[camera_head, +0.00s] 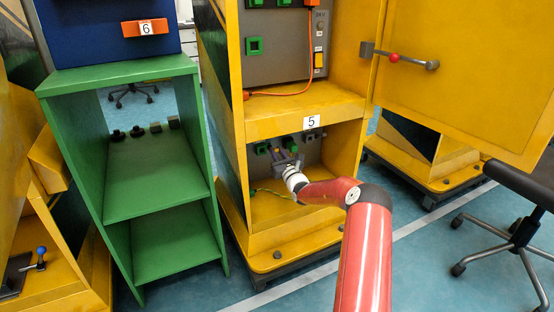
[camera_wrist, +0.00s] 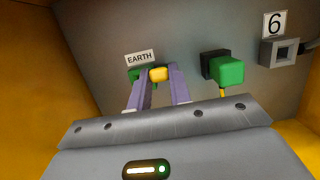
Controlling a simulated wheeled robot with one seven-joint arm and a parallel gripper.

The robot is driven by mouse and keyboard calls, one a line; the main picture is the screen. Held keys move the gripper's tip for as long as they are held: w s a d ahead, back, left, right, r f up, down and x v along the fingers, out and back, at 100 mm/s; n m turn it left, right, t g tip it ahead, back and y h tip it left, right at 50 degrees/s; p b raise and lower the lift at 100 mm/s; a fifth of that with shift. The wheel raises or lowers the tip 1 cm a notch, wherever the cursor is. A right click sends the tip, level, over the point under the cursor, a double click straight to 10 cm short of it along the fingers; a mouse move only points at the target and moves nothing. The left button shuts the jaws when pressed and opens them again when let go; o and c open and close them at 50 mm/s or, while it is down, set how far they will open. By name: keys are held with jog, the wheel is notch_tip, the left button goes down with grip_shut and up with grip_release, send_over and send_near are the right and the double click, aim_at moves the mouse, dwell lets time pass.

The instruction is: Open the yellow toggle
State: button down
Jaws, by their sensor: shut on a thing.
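My gripper (camera_head: 287,160) is inside the lower compartment of the yellow cabinet marked 5, close to its back panel. In the wrist view my gripper's two purple fingers (camera_wrist: 160,82) stand on either side of a small yellow block (camera_wrist: 158,74) under the EARTH label, and are shut on it. A green part (camera_wrist: 135,74) shows behind the left finger. The fingers cover part of the block's sides. A small yellow switch (camera_head: 318,60) is on the grey panel of the upper compartment, away from my gripper.
A green block on a black base (camera_wrist: 228,70) is right of the fingers, and a grey square socket (camera_wrist: 285,52) is farther right. The compartment's yellow walls are close. An open yellow door (camera_head: 470,75) is at upper right, and an orange cable (camera_head: 285,94) hangs above.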

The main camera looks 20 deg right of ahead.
jog(key=shift+f+t+b, duration=0.7)
jog(key=shift+t+b, duration=0.35)
jog(key=shift+b, duration=0.55)
jog(key=shift+f+t+b, duration=0.7)
jog(key=shift+t+b, duration=0.35)
jog(key=shift+b, duration=0.5)
jog(key=c, duration=1.3)
grip_release()
jog(key=shift+p+v, duration=0.6)
jog(key=shift+v, duration=3.3)
